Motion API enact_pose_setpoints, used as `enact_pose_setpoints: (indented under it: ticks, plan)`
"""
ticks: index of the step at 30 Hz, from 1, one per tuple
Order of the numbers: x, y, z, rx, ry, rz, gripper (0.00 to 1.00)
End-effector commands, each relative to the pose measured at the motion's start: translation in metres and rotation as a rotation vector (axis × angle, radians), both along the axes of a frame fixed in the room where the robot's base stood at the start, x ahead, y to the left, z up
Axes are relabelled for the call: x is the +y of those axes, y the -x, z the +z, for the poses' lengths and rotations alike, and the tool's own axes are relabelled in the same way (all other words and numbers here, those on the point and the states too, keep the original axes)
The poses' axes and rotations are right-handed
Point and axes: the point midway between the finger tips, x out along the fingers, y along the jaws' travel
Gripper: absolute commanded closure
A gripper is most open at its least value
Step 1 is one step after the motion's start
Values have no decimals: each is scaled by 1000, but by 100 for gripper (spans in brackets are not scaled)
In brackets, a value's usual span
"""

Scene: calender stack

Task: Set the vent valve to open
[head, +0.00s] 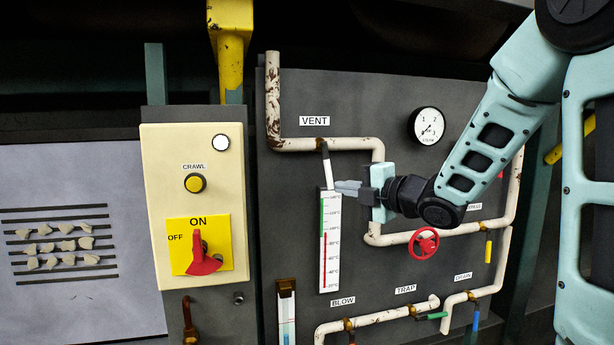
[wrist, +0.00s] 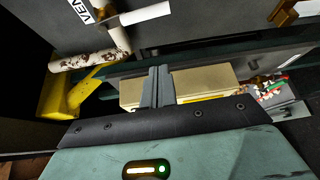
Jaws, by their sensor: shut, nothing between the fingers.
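The vent valve has a brass body (head: 322,145) on the rusty cream pipe below the VENT label (head: 314,121). Its white lever (head: 327,168) hangs almost straight down, across the horizontal pipe. The wrist view shows the same white lever (wrist: 146,14) at the top, with part of the VENT label (wrist: 78,9) to its left. My gripper (head: 340,187) is shut and empty, its fingertips just right of the lever's lower end in the head view. I cannot tell whether they touch it. The wrist view shows the grey fingers (wrist: 157,84) together, apart from the lever in that picture.
A thermometer strip (head: 330,250) is directly below the lever. The pressure gauge (head: 426,125) and a red handwheel (head: 424,243) are on the panel to the right. A cream control box (head: 165,200) with a red switch stands left. TRAP and DRAIN pipes run below.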

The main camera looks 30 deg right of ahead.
Motion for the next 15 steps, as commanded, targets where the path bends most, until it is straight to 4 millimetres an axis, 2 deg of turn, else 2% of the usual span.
enact_pose_setpoints:
  ticks: [2, 7, 15]
  plan:
    - [-7, 2, 1, -7, 30, 7, 100]
    - [-5, -8, 1, -8, 41, 17, 100]
    - [9, -58, 0, -7, 36, 17, 100]
